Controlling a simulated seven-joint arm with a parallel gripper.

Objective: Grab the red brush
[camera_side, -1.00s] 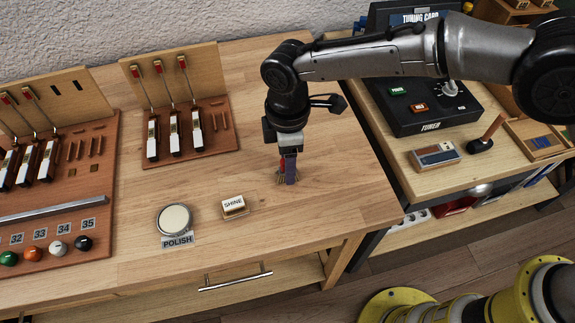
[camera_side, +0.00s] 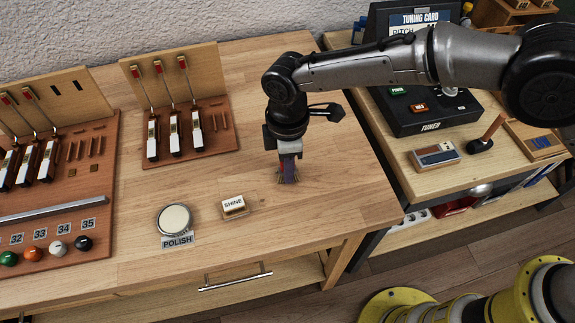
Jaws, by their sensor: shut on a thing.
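I cannot tell whether the bristles touch the table.
A SHINE block (camera_side: 234,206) and a round POLISH tin (camera_side: 174,220) lie to the left on the table (camera_side: 290,222). Piano-action boards (camera_side: 185,135) stand farther left. A tuner box (camera_side: 430,110) is on the right bench. The tabletop around the brush is clear.

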